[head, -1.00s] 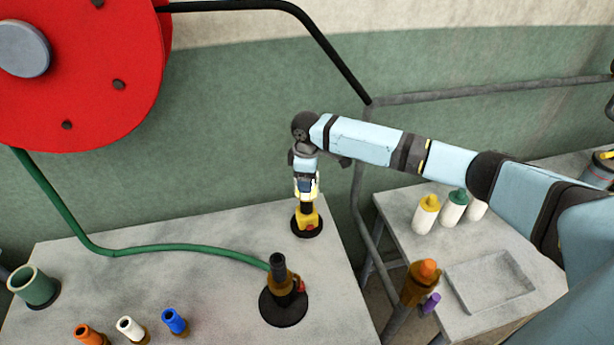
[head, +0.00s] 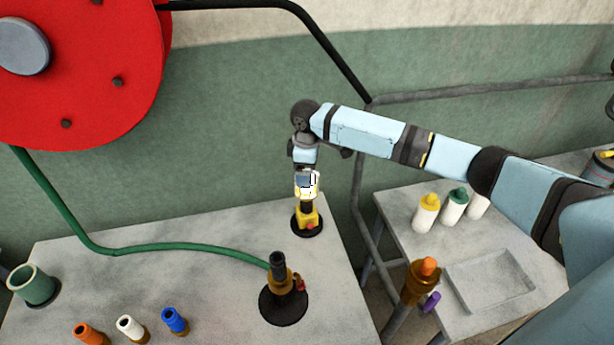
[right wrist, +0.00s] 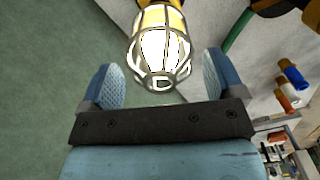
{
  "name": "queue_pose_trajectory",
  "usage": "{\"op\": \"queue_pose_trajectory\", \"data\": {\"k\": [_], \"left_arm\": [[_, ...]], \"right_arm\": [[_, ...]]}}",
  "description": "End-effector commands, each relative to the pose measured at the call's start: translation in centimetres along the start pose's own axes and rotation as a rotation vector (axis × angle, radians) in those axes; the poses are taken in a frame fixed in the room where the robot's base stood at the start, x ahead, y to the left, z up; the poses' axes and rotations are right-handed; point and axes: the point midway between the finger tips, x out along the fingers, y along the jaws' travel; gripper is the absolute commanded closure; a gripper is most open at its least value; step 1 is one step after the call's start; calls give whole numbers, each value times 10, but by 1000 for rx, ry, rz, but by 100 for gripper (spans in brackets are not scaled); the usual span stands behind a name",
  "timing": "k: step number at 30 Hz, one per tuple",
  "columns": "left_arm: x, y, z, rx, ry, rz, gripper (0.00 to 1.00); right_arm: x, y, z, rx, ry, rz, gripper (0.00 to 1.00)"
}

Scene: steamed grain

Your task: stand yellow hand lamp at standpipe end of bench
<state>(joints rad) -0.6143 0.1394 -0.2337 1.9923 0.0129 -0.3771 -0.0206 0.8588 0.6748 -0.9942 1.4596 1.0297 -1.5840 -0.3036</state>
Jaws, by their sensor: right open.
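The yellow hand lamp (head: 309,218) stands upright on a black disc (head: 294,230) at the back right corner of the grey bench (head: 215,275). Its lit wire cage points up. In the right wrist view, the cage (right wrist: 160,50) lies ahead of my right gripper (right wrist: 163,76), roughly in line with the gap between its fingers. The fingers are spread and no contact with the lamp shows. In the head view, my right gripper (head: 304,165) points down just above the lamp. My left gripper is not in view.
A brass fitting (head: 280,278) with a black base and green hose stands in front of the lamp. Orange, white and blue nozzles (head: 175,319) stand at the front. Right, a side table (head: 400,215) holds bottles and a tray, beside an orange-topped brass post (head: 420,285).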

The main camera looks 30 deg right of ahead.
Motion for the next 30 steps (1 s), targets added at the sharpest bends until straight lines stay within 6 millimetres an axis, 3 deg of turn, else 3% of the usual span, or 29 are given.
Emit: {"op": "queue_pose_trajectory", "data": {"k": [6,12,18,30], "left_arm": [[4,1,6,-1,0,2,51],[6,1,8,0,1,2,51],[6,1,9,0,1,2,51],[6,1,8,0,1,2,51]], "right_arm": [[-48,1,0,0,3,2,13],[-80,1,0,1,2,1,13],[-93,0,0,0,1,0,13],[-93,0,0,0,0,-1,13]]}}
